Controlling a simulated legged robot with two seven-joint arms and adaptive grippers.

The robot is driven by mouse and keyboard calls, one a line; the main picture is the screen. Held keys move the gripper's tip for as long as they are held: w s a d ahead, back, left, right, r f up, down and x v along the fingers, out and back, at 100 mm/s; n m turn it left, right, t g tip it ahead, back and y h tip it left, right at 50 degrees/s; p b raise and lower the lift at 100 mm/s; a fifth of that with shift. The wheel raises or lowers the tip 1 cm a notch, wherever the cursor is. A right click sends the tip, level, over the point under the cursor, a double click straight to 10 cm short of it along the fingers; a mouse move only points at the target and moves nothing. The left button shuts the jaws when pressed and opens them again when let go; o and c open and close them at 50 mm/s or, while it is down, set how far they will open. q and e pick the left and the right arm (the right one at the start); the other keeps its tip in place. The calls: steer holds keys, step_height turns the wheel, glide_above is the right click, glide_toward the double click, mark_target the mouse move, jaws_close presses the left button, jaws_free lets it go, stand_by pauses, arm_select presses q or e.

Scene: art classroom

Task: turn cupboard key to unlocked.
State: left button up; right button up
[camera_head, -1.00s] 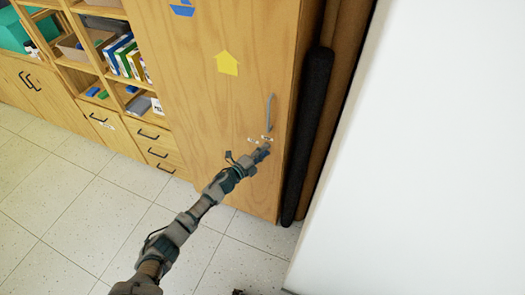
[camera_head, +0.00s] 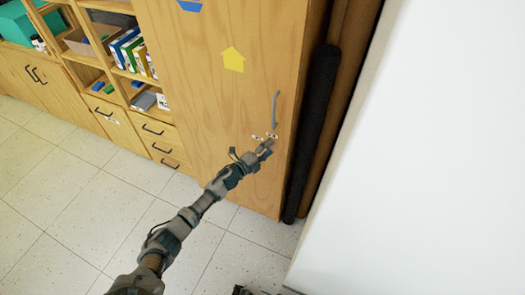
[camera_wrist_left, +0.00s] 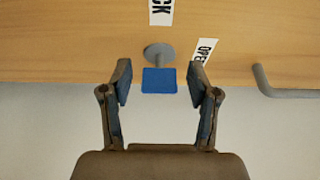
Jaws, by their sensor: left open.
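The key has a flat blue square head (camera_wrist_left: 160,80) and stands out from a round grey lock plate (camera_wrist_left: 159,51) on the wooden cupboard door (camera_head: 232,115). A tilted "OPEN" label (camera_wrist_left: 204,50) is right of the plate, and a label ending in "CK" (camera_wrist_left: 161,11) is above it. My left gripper (camera_wrist_left: 160,83) is open, with one finger on each side of the blue head and visible gaps to both. In the head view my left gripper (camera_head: 268,147) is just below the small labels, and the key cannot be made out clearly.
A grey door handle (camera_head: 275,109) is just above the lock and shows at right in the wrist view. A dark roll (camera_head: 317,130) leans right of the cupboard, near a white surface (camera_head: 430,150). Open shelves stand left. The tiled floor (camera_head: 70,200) is clear.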

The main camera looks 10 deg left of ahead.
arm_select(q)
steer(key=v, duration=1.2)
steer(key=s+a+f+n+g+y, duration=0.2)
steer(key=s+f+n+y, duration=0.4)
steer(key=f, duration=0.6)
steer(key=s+a+f+n+g+y, duration=0.25)
steer(key=s+f+n, duration=0.45)
steer(key=f, duration=0.5)
steer(key=s+d+f+n+g, duration=0.1)
steer(key=s+f+n+g, duration=0.2)
steer(key=s, duration=0.6)
steer(key=s+d+f+n+g+y, duration=0.1)
steer(key=s+f+n+g, duration=0.2)
steer(key=s+f, duration=0.5)
steer(key=s+d+f+n+g, duration=0.1)
steer(key=s+f+n+g, duration=0.2)
steer(key=s, duration=0.8)
step_height(320, 180, down, 2)
steer(key=shift+d+f+n, duration=0.2)
steer(key=shift+d+n, duration=0.1)
